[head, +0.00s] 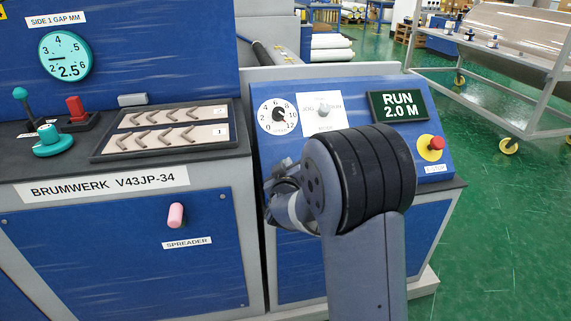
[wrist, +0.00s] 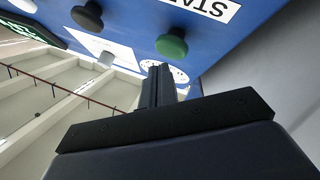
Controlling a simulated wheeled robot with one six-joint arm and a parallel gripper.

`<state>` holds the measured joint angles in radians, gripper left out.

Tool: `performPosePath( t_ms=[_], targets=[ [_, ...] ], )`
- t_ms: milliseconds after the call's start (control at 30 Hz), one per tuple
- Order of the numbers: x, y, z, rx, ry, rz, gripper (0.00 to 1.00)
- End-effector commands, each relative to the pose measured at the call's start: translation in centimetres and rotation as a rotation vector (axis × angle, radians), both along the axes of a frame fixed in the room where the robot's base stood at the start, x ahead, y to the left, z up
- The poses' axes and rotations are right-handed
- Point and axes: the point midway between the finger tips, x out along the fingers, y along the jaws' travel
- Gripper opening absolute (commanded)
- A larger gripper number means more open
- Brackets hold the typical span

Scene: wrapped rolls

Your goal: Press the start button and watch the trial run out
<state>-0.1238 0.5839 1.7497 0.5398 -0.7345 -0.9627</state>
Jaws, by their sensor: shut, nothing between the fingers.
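The green start button (wrist: 172,45) stands out from the blue panel in the wrist view, beside a partly cut-off label (wrist: 212,8) with the letters "STA". My gripper (wrist: 158,70) is shut and empty. Its fingertips appear just below the green button in the picture, with a small visible gap; the depth between them is unclear. In the head view my arm hides the start button and most of the gripper. The display (head: 397,106) reads "RUN 2.0 M".
A black button (wrist: 88,15) sits left of the green one. The panel (head: 350,92) also carries a dial (head: 277,116), a selector knob (head: 323,110) and a red emergency stop (head: 436,144). The side 1 gap gauge (head: 66,56) shows 2.5. Green floor (head: 500,230) lies open at right.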

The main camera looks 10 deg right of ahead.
Motion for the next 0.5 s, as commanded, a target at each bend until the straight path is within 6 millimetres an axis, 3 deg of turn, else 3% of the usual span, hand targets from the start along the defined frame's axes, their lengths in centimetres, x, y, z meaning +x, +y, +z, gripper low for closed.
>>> performPosePath(
  t_ms=[333,500],
  targets=[
    [-0.1,0.0,0.2,0.000,-0.001,0.001,0.00],
    [-0.8,0.0,1.2,0.000,-0.001,0.001,0.00]
  ],
)
